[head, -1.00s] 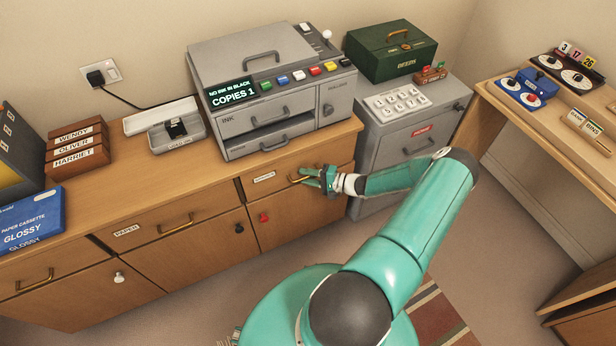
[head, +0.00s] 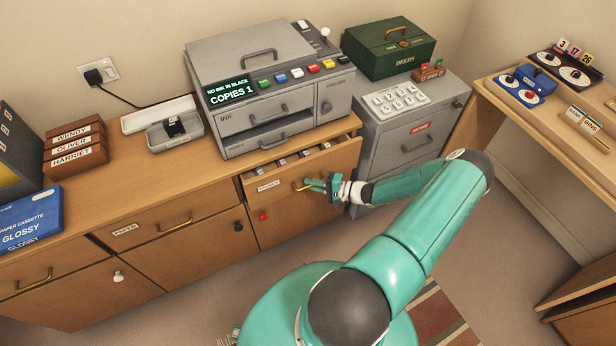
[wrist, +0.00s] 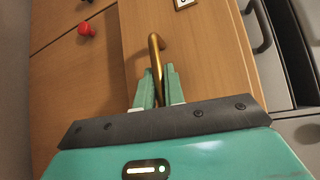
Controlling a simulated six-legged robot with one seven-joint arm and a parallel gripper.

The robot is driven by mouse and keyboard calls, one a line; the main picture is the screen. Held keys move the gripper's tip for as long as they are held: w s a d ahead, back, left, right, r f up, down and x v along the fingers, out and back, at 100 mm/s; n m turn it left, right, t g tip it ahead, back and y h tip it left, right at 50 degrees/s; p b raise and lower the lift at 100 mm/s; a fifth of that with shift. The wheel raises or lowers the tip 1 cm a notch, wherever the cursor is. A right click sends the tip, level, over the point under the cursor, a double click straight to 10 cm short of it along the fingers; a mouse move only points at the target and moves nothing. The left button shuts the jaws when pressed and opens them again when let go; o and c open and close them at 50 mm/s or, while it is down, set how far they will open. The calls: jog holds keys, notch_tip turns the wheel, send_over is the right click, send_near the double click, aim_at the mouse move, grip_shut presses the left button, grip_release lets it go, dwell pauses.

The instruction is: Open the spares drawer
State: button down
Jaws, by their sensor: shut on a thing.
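The spares drawer (head: 330,166) is the right-hand top drawer of the wooden sideboard, under the grey copier. It stands partly pulled out, and several small items show in a row inside it. Its label (head: 268,185) is too small to read surely. My gripper (head: 312,185) is shut on the drawer's brass handle, in front of the drawer face. In the wrist view the brass handle (wrist: 155,50) runs down between the two green fingers (wrist: 158,88). The fingers hide the handle's lower end.
The paper drawer (head: 150,226) to the left is shut. A red knob (head: 263,215) is on the cupboard door below. The grey copier (head: 270,90) stands above. A grey cabinet (head: 410,135) stands close on the right. The floor before the sideboard is clear except for a striped rug (head: 437,320).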

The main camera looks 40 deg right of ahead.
jog(key=s+a, duration=0.2)
jog(key=s, duration=0.7)
jog(key=s+a, duration=0.3)
jog(key=s, duration=0.6)
jog(key=shift+s+a, duration=0.2)
jog(key=c, duration=1.5)
grip_release()
jog(key=v, duration=1.3)
jog(key=shift+s+d, duration=0.25)
jog(key=shift+s, duration=0.05)
jog(key=shift+r, duration=0.15)
